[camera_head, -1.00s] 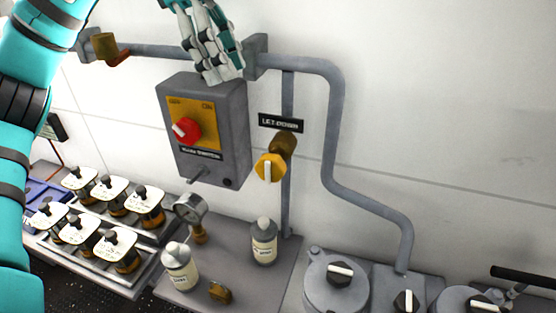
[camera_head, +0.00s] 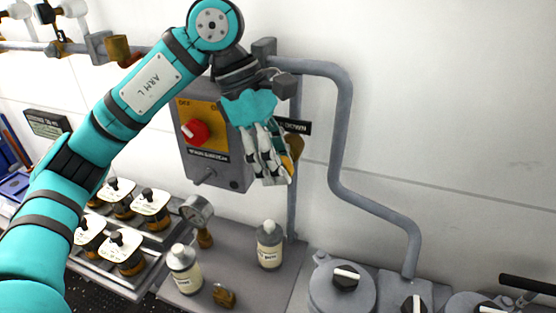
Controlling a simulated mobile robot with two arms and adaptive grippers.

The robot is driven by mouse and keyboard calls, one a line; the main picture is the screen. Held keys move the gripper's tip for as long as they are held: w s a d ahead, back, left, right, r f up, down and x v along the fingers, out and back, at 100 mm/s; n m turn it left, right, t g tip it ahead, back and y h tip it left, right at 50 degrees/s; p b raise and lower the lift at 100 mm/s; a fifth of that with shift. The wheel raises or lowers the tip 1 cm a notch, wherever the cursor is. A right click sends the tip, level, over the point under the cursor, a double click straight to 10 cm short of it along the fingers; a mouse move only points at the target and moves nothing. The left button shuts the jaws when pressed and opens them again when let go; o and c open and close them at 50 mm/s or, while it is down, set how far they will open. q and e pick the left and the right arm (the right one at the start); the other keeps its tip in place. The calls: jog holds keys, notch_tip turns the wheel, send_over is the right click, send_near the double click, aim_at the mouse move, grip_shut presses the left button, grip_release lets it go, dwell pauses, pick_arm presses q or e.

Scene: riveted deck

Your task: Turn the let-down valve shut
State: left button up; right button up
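The let-down valve is a yellow knob (camera_head: 288,162) on a brass body (camera_head: 298,146), mounted on the grey vertical pipe. Its black label (camera_head: 298,127) is partly covered, with "DOWN" still readable. My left gripper (camera_head: 275,176) comes from the upper left with its fingers pointing down, right at the knob. Its fingers cover most of the knob and hide its white pointer. Whether they touch or grip the knob cannot be told. My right gripper is not in view.
Left of the valve is a grey switch box (camera_head: 218,173) with a red knob (camera_head: 196,131). A bent grey pipe (camera_head: 340,130) runs to the right. Two bottles (camera_head: 184,268) (camera_head: 268,246) and a pressure gauge (camera_head: 196,210) stand below. The wall at right is bare.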

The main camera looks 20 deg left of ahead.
pick_arm(q)
jog(key=shift+s+d+f, duration=0.1)
grip_shut()
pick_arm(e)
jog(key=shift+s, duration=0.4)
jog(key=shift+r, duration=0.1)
